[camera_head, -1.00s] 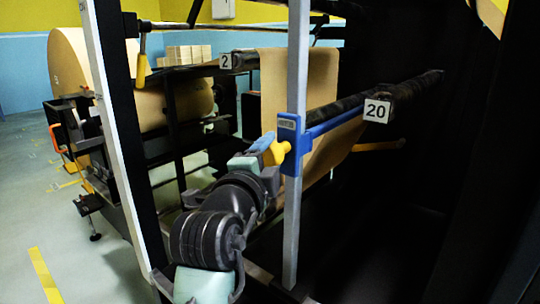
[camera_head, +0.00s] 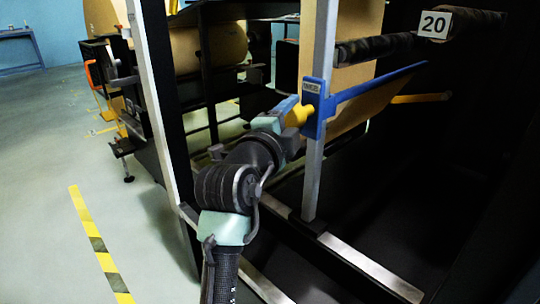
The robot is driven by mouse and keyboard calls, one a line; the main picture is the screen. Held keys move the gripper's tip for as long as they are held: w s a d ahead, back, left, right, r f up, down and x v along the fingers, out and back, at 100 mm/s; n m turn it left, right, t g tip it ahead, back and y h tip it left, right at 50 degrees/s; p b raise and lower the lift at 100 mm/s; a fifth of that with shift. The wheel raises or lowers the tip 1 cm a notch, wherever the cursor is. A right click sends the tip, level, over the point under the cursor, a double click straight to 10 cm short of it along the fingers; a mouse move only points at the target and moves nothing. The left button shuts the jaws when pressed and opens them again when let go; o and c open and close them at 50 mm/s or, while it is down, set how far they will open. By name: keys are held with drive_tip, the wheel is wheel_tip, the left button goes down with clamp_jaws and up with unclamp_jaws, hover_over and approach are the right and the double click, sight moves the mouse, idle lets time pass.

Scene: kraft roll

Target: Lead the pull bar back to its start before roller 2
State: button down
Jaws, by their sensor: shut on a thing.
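The blue pull bar (camera_head: 375,85) has its carriage (camera_head: 314,108) on the upright metal rail (camera_head: 313,170). Its blue arm reaches right, below roller 20 (camera_head: 390,47). My gripper (camera_head: 294,116) is at the yellow handle (camera_head: 300,115) on the left of the carriage and is shut on it; the fingers are partly hidden. A sheet of brown kraft paper (camera_head: 347,40) hangs behind the rail, and its lower part runs behind the bar. Roller 2 and its number plate are not in view.
A black post with a pale edge (camera_head: 160,110) rises left of my arm. A yellow bar (camera_head: 420,98) sticks out right of the paper. Floor metal strips (camera_head: 350,262) lie below; open floor with yellow-black tape (camera_head: 98,240) is at left.

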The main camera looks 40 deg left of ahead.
drive_tip(key=a+f+b, duration=0.5)
drive_tip(key=f+b, duration=0.6)
drive_tip(key=f, duration=0.1)
drive_tip(key=a+f+b, duration=0.6)
drive_tip(key=f+b, duration=0.5)
drive_tip(key=f, duration=0.2)
drive_tip(key=shift+a, duration=0.3)
drive_tip(key=a, duration=0.1)
drive_tip(key=a+f, duration=0.1)
drive_tip(key=a, duration=0.1)
drive_tip(key=a+f, duration=0.1)
drive_tip(key=a, duration=0.1)
drive_tip(key=shift+w, duration=0.1)
